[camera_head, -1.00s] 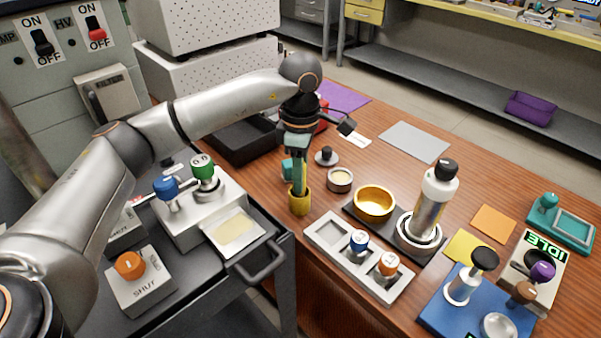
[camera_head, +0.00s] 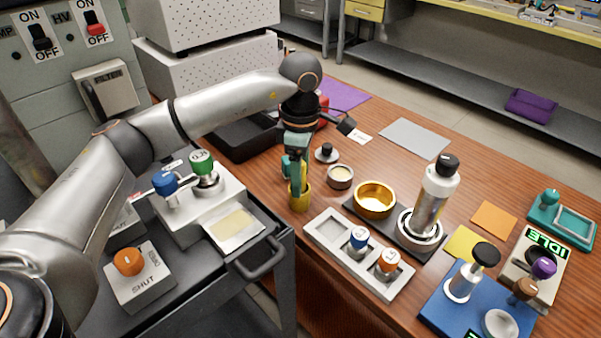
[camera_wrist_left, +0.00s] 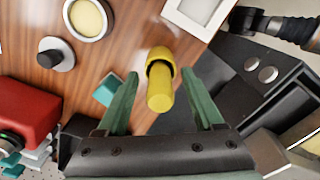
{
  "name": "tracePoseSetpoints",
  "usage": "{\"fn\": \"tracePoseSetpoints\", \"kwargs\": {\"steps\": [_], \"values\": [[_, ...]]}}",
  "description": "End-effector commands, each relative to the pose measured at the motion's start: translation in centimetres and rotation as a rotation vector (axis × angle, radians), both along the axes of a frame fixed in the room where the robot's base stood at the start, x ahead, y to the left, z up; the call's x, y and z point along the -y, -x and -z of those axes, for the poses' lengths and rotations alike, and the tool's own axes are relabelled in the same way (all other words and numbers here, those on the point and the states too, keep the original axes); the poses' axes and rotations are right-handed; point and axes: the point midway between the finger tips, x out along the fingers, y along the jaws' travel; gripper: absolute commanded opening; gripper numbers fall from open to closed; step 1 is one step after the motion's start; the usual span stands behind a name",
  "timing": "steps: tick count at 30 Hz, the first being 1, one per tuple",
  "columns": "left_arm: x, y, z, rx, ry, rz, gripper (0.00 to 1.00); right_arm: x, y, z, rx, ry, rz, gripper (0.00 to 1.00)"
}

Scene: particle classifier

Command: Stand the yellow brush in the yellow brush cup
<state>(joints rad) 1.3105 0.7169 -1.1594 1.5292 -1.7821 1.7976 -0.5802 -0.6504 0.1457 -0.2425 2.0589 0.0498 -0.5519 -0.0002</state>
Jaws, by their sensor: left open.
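The yellow brush cup (camera_head: 300,198) stands upright near the front edge of the wooden table. The yellow brush (camera_wrist_left: 160,88) stands in the cup, its handle end pointing up toward the wrist camera. In the left wrist view the cup's rim (camera_wrist_left: 159,54) shows around the brush. My left gripper (camera_head: 298,178) is directly above the cup, pointing down. Its green fingers are open, one on each side of the brush with gaps between, as the left wrist view (camera_wrist_left: 161,92) shows. The bottom of the brush is hidden inside the cup. My right gripper is not in view.
A cream-filled dish (camera_head: 340,178), a black-knobbed lid (camera_head: 326,154) and a gold bowl (camera_head: 374,201) stand close to the cup. A tray with knobbed pieces (camera_head: 327,226) lies to its right. The cart with its handle (camera_head: 266,262) is at the left front.

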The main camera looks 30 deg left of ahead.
Motion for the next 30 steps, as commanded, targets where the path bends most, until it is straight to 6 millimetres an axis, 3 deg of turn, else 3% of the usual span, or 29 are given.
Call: {"fn": "tracePoseSetpoints", "kwargs": {"steps": [3,12,18,24,30], "values": [[0.0,0.0,-0.4,0.002,0.0,0.0,0.69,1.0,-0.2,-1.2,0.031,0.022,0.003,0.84],[0.0,-0.1,-7.7,0.005,0.001,0.0,0.69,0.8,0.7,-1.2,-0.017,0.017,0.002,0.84],[0.1,0.0,-11.1,0.002,0.0,0.001,0.69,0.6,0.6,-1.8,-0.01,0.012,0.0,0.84],[0.0,0.0,-12.5,0.0,0.0,0.0,0.69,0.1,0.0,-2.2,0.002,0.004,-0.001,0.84],[0.0,0.0,-12.5,0.0,0.0,0.0,0.69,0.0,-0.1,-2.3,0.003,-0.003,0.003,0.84]]}}
